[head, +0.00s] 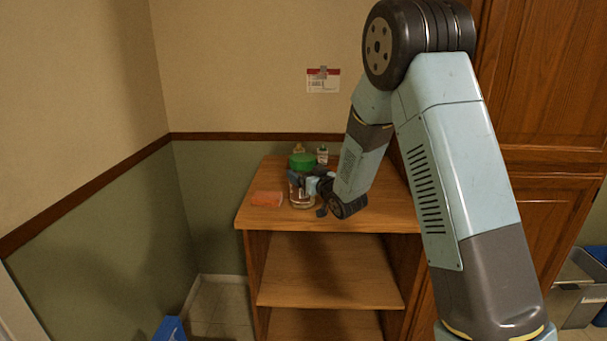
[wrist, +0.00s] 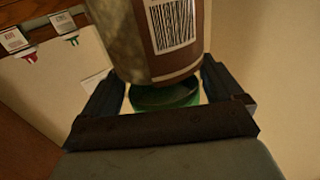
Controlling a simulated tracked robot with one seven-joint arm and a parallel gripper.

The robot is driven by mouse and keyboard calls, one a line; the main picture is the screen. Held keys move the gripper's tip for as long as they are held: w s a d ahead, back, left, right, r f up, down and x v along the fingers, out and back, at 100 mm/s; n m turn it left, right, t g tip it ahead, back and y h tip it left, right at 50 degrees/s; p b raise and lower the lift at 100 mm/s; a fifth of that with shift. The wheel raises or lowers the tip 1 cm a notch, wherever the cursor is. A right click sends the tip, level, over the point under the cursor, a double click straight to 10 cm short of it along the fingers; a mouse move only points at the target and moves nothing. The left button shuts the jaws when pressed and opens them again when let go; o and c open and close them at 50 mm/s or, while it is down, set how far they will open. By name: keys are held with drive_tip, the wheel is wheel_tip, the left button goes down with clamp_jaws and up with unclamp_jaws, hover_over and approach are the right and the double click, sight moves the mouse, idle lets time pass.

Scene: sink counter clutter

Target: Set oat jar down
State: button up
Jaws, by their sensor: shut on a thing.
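My gripper (head: 305,183) reaches in from the right and is shut on the jar's side. In the wrist view the jar's body (wrist: 140,35), with a brown barcode label, and part of a green lid (wrist: 165,95) show between the dark fingers (wrist: 160,90).
An orange-pink sponge (head: 267,199) lies left of the jar. A tan-topped bottle (head: 298,148) and a small white-topped bottle (head: 322,155) stand behind it. Open shelves (head: 325,272) are below. A wooden cabinet (head: 545,90) rises at right. The counter's front right is clear.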

drive_tip(key=o, duration=1.1)
drive_tip(key=shift+f, duration=0.1)
drive_tip(key=shift+d, duration=0.1)
